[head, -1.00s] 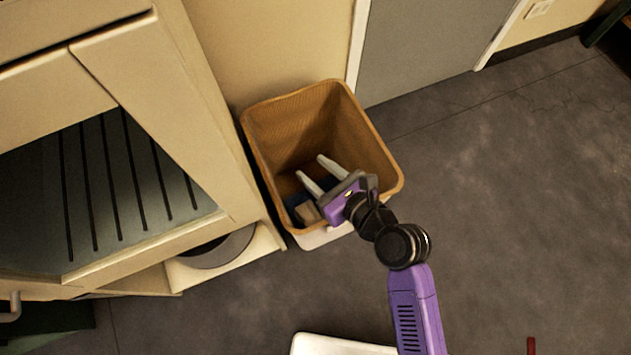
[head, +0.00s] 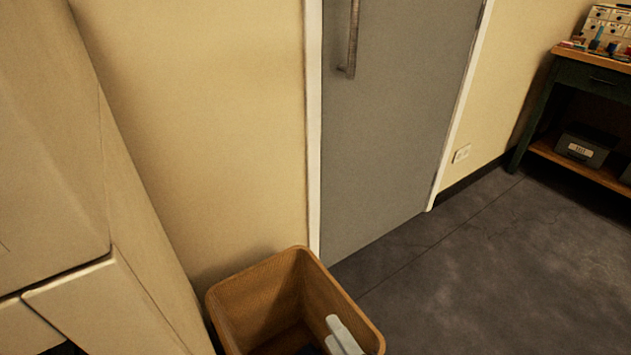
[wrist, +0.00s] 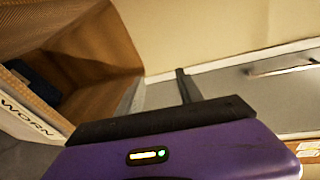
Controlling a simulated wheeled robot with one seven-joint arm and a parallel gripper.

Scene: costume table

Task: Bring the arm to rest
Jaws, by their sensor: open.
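My gripper (head: 342,334) shows at the bottom edge of the head view. Only its pale finger end is in frame, over the right part of a brown bin (head: 235,290). In the wrist view, the purple gripper body and a dark upright finger (wrist: 186,86) fill the lower middle. The jaws are open, and nothing shows held in them. The bin, with a label reading WORN (wrist: 28,112), is at the left of the wrist view. Most of my arm is outside the head view.
A cream cabinet (head: 120,240) stands left of the bin. A grey door (head: 390,130) is behind it. A dark blue thing (wrist: 35,82) lies inside the bin. A green table (head: 585,78) with a dark box (head: 585,148) beneath is at the far right. The floor (head: 480,280) right of the bin is clear.

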